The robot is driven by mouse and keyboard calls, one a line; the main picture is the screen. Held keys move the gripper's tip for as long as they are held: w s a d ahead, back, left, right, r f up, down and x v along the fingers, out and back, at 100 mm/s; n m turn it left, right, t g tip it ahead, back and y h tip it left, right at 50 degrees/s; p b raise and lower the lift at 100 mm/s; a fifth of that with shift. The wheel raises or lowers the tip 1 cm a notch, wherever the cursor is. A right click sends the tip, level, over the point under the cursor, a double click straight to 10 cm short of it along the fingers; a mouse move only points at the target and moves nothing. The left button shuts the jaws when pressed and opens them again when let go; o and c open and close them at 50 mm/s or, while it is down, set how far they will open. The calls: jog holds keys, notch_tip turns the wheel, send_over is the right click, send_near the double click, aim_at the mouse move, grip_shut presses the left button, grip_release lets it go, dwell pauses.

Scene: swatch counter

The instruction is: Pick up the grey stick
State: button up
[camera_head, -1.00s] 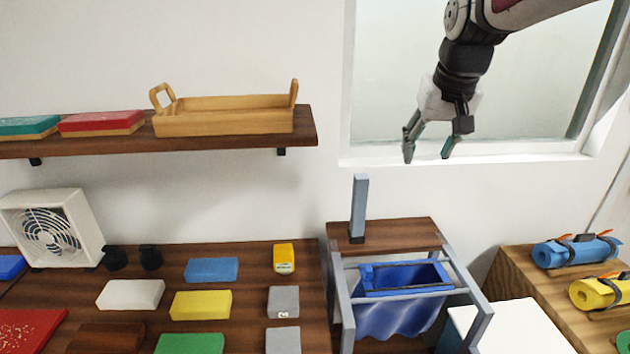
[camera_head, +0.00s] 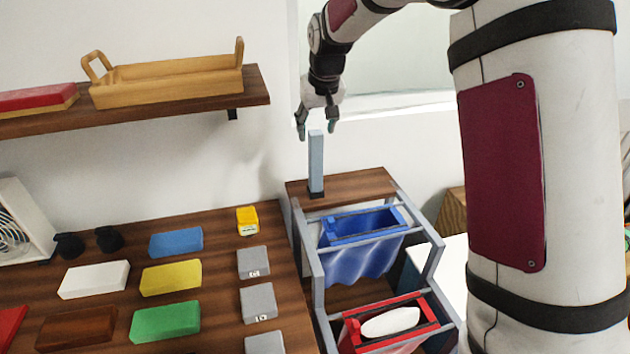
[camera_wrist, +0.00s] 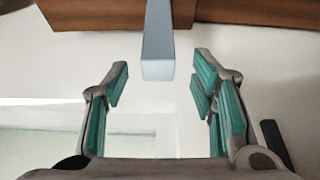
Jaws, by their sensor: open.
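The grey stick (camera_head: 316,162) stands upright on the wooden top (camera_head: 352,185) of a small rack, with a dark foot at its base. My gripper (camera_head: 318,128) is open and just above the stick's upper end in the head view. In the wrist view the stick (camera_wrist: 158,50) comes in from the top, its near end pale blue-grey. There it lies ahead of the gap between my teal-padded fingers (camera_wrist: 158,88), and nothing is between the pads. I cannot tell the exact distance from fingertips to stick.
The rack holds a blue fabric bin (camera_head: 362,240) and a red bin (camera_head: 395,325) with a white object. Left is a counter with coloured blocks (camera_head: 172,278) and a yellow item (camera_head: 247,220). A shelf with a wooden tray (camera_head: 165,85) hangs above.

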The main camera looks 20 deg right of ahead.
jog(key=p, duration=0.1)
send_over(316, 166)
jog(key=w, duration=0.2)
jog(key=f, duration=0.5)
jog(key=shift+s+d, duration=0.15)
jog(key=shift+d, duration=0.05)
grip_shut()
